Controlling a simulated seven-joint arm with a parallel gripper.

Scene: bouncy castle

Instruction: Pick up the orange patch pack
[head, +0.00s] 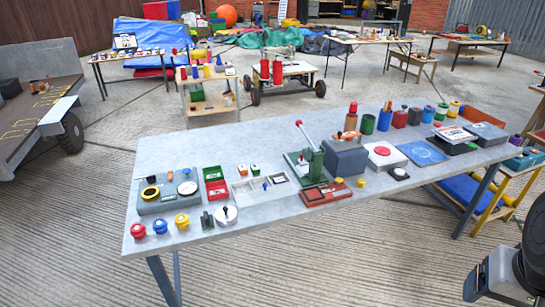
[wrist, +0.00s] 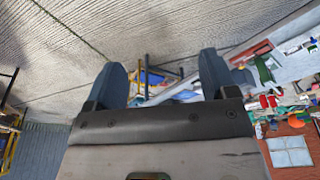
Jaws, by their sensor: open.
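A small orange-and-white pack (head: 241,170) stands on the long grey table (head: 270,225), left of its middle. It looks like the orange patch pack, though it is too small to read. A similar green-and-white pack (head: 255,168) stands just right of it. My gripper (wrist: 162,70) is open in the wrist view, with two blue-grey fingers wide apart and nothing between them. It is off the table, with concrete ground and distant clutter behind it. I cannot make out the orange pack in the wrist view. My arm shows at the lower right of the head view, clear of the table.
Red and green boxes (head: 215,182) stand left of the packs, and a shallow light tray (head: 265,187) lies in front. A green lever press (head: 308,165) stands to the right. Colored knobs (head: 160,226) line the left front. Bottles and cans crowd the back right.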

